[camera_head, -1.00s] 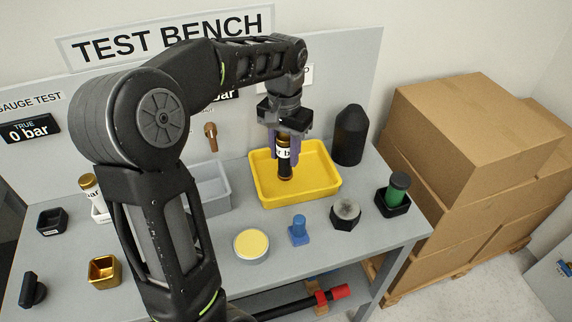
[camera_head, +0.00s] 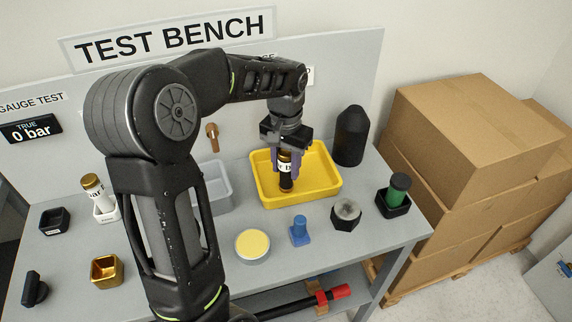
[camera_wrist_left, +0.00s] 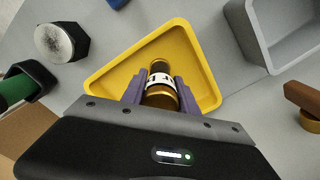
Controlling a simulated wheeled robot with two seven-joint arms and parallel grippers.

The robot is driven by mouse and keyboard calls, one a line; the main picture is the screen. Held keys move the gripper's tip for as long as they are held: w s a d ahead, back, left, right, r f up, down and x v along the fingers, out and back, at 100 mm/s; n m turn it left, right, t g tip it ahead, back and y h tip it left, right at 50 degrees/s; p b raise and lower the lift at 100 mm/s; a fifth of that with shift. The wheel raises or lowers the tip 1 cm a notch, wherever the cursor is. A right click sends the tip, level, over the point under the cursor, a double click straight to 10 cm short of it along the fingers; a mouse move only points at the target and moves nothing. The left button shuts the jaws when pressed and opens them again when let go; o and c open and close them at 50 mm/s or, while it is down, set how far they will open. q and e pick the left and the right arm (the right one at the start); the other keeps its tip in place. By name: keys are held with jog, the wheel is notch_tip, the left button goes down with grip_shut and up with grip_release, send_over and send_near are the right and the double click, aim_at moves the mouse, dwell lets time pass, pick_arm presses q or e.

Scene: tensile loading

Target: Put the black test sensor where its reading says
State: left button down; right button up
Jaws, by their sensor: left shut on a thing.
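The black test sensor (camera_head: 285,179) has a gold top and a white label band, only partly readable. My left gripper (camera_head: 285,160) is shut on it and holds it upright over or in the yellow tray (camera_head: 325,190). In the left wrist view the sensor (camera_wrist_left: 160,92) sits between the purple fingers of my left gripper (camera_wrist_left: 158,92), with the yellow tray (camera_wrist_left: 110,75) around it. I cannot tell whether its base touches the tray floor. My right gripper does not show.
A grey tray (camera_head: 215,200) stands left of the yellow one.

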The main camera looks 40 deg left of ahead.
pick_arm(q)
jog(key=shift+f, duration=0.2)
jog(key=c, duration=0.9)
grip_release()
jog(key=shift+r, duration=0.1)
notch_tip(320, 180, up, 12)
jog(key=shift+r+p, duration=0.15)
jog(key=shift+p, duration=0.3)
jog(key=shift+d, duration=0.1)
